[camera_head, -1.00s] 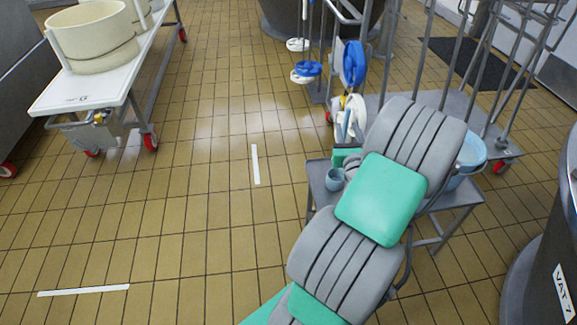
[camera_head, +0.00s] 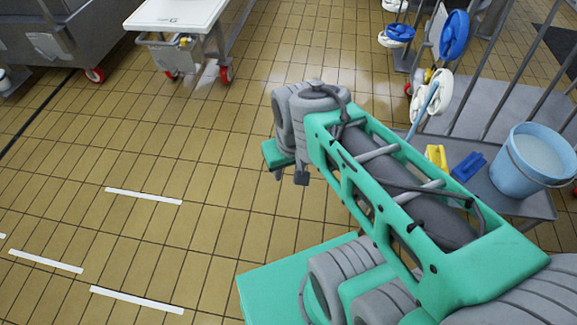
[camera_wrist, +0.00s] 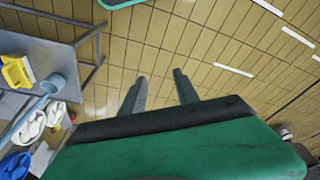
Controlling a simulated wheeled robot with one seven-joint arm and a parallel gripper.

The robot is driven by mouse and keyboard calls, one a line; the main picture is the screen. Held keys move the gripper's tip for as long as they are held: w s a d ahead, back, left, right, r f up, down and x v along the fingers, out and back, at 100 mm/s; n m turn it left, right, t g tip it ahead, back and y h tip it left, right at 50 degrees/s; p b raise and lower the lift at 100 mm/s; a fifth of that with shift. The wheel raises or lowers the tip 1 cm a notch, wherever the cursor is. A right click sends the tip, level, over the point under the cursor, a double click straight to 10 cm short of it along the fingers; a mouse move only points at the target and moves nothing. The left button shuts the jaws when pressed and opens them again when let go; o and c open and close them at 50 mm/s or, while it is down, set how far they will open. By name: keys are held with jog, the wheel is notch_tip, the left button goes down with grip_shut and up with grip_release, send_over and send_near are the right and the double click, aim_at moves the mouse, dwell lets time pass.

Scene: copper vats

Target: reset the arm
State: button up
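My arm (camera_head: 400,200), green and grey, is folded up across the middle and right of the head view. My gripper (camera_wrist: 158,80) shows in the wrist view as two dark fingers standing apart. Only tiled floor shows between them, so it is open and empty.
A grey metal bench at the right holds a light blue bucket (camera_head: 536,160), a yellow item (camera_head: 436,157) and a blue item (camera_head: 468,166). Blue and white brush heads (camera_head: 453,36) hang behind. A white-topped trolley (camera_head: 175,14) stands at back left. The tiled floor at left is clear.

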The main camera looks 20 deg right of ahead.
jog(key=w+p+v, duration=0.2)
jog(key=p+v, duration=0.7)
jog(key=w+r+p+v, duration=0.1)
jog(key=w+p+v, duration=0.1)
jog(key=p+v, duration=0.7)
jog(key=shift+w+a+r+n+t, duration=0.3)
jog(key=shift+a+r+t, duration=0.1)
jog(key=shift+r, duration=0.15)
